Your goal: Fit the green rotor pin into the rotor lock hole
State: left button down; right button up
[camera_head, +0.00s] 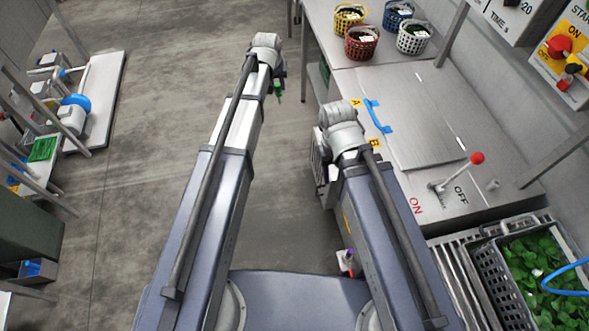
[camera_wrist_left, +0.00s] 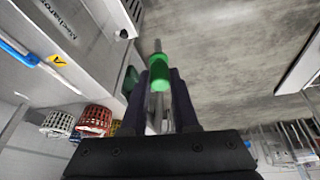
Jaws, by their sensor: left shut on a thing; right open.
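My left gripper (camera_head: 279,82) is shut on the green rotor pin (camera_head: 278,92), held above the floor, left of the steel bench. In the left wrist view the pin (camera_wrist_left: 161,73) has a green collar, a grey metal tip and a grey shaft between the dark fingers (camera_wrist_left: 161,100). The tip points up in that picture, apart from the machine wall. My right gripper (camera_head: 325,180) hangs low beside the bench under its wrist; its fingers are mostly hidden. A small dark round spot (camera_wrist_left: 124,33) shows on the machine's lower edge; I cannot tell if it is the rotor lock hole.
The steel bench (camera_head: 405,110) has a lid with a blue handle (camera_head: 376,116) and a red-knobbed lever (camera_head: 476,158). Several coloured baskets (camera_head: 362,42) stand at the back. A grey crate of greens (camera_head: 490,265) sits at right.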

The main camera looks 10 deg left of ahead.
pick_arm(q)
jog(key=s+d+f+n+t+h+b, duration=0.2)
jog(key=f+b, duration=1)
jog(key=b, duration=0.6)
jog(key=s+d+f+n+t+h+b, duration=0.2)
jog(key=f+h+b, duration=0.4)
jog(key=f+b, duration=0.7)
jog(key=s+d+f+n+t+h+b, duration=0.1)
jog(key=d+f+n+h+b, duration=0.3)
jog(key=f+b, duration=0.9)
jog(key=n+t+b, duration=0.1)
jog(key=b, duration=0.9)
jog(key=shift+s+d+n, duration=0.2)
jog(key=shift+s+n, duration=0.1)
jog(key=shift+s, duration=0.1)
jog(key=shift+w+d, duration=0.25)
jog(key=shift+d, duration=0.65)
jog(key=shift+w+d, duration=0.3)
jog(key=shift+d, duration=0.55)
jog(key=shift+w+d, duration=0.25)
jog(key=shift+d, duration=0.65)
jog(key=shift+w+d, duration=0.3)
jog(key=shift+d, duration=0.55)
jog(key=shift+w+d, duration=0.25)
jog(key=shift+d, duration=0.65)
jog(key=shift+w+d, duration=0.3)
jog(key=shift+d, duration=0.55)
jog(key=c, duration=0.6)
grip_release()
